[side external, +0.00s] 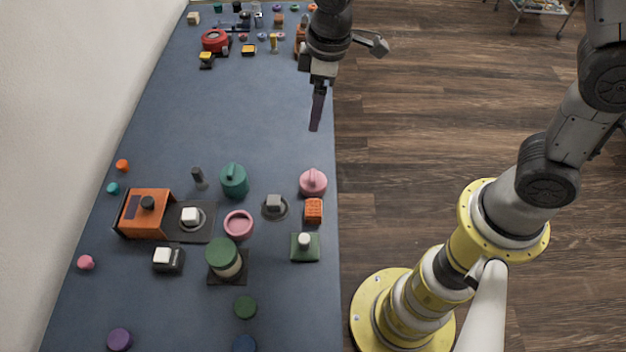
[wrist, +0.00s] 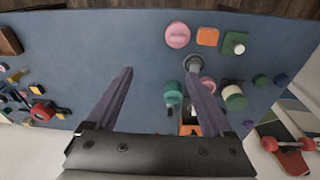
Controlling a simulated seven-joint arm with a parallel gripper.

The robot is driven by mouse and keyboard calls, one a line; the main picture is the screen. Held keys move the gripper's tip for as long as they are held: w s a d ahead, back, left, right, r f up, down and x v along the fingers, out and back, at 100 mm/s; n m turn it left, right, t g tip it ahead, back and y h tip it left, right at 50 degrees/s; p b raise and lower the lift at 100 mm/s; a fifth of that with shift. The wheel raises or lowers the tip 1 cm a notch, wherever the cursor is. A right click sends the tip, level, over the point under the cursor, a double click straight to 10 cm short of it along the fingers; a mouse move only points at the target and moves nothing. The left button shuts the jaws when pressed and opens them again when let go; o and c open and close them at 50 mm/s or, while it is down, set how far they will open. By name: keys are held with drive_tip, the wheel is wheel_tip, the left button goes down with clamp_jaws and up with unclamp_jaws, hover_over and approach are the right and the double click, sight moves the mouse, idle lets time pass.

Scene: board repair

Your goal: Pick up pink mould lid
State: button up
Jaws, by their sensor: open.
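The pink mould lid (side external: 313,183) is a round pink piece with a raised grip on top. It lies near the right edge of the blue table, just behind an orange block. In the wrist view the pink lid (wrist: 178,35) shows at upper centre, beyond the fingertips and between their lines. My gripper (side external: 316,112) hangs over the right edge of the table, well behind the lid and apart from it. In the wrist view my gripper (wrist: 158,78) has its two fingers spread wide, with nothing between them. A pink ring-shaped mould (side external: 238,224) sits left of and nearer than the lid.
An orange block (side external: 314,211) and a green base with a white knob (side external: 305,246) stand close in front of the lid. A grey piece (side external: 274,206) and a teal pot (side external: 233,181) stand to its left. The table (side external: 220,110) behind the lid is clear.

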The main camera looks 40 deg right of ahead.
drive_tip(key=g, duration=0.2)
hover_over(313, 175)
wheel_tip(313, 175, down, 7)
drive_tip(key=shift+n, duration=0.4)
wheel_tip(313, 175, down, 6)
drive_tip(key=shift+w+f, duration=0.1)
drive_tip(key=shift+f, duration=3.1)
drive_tip(key=c, duration=1)
drive_tip(key=shift+r, duration=0.15)
